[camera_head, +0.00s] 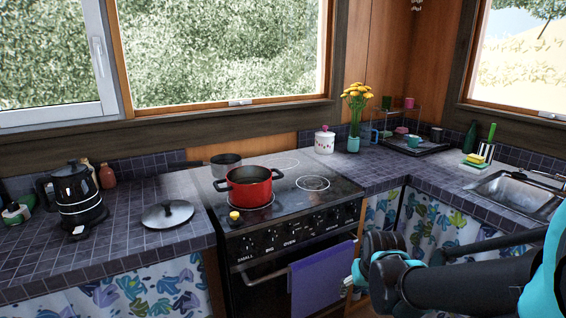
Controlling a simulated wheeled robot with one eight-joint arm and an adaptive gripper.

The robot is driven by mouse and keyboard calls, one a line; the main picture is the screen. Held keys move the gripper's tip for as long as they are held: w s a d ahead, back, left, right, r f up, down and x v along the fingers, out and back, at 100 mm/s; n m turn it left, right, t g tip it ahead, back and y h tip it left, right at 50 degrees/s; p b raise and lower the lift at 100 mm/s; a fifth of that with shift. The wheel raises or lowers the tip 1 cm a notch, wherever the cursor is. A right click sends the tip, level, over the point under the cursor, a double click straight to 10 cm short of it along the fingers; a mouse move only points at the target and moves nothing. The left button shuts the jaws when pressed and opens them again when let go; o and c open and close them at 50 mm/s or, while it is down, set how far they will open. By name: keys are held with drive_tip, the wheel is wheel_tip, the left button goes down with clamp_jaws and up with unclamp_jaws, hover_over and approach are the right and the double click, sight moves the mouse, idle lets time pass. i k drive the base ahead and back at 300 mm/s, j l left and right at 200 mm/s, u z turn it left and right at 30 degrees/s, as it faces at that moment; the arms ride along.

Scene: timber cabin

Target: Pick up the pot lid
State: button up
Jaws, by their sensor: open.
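The pot lid (167,214) is a round grey metal lid with a dark knob on top. It lies flat on the dark tiled counter, left of the stove. My gripper (352,284) is at the lower right, in front of the stove and near the purple towel, well to the right of the lid and apart from it. It is open; only part of it shows, and I see nothing in it. A red pot (249,188) without a lid stands on the stove, to the right of the lid.
A black kettle (78,200) stands on the counter left of the lid. A purple towel (320,281) hangs on the oven door. Counter around the lid is mostly clear. A sink (515,194) is at the right.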

sight(166, 214)
drive_tip(key=u, duration=1.3)
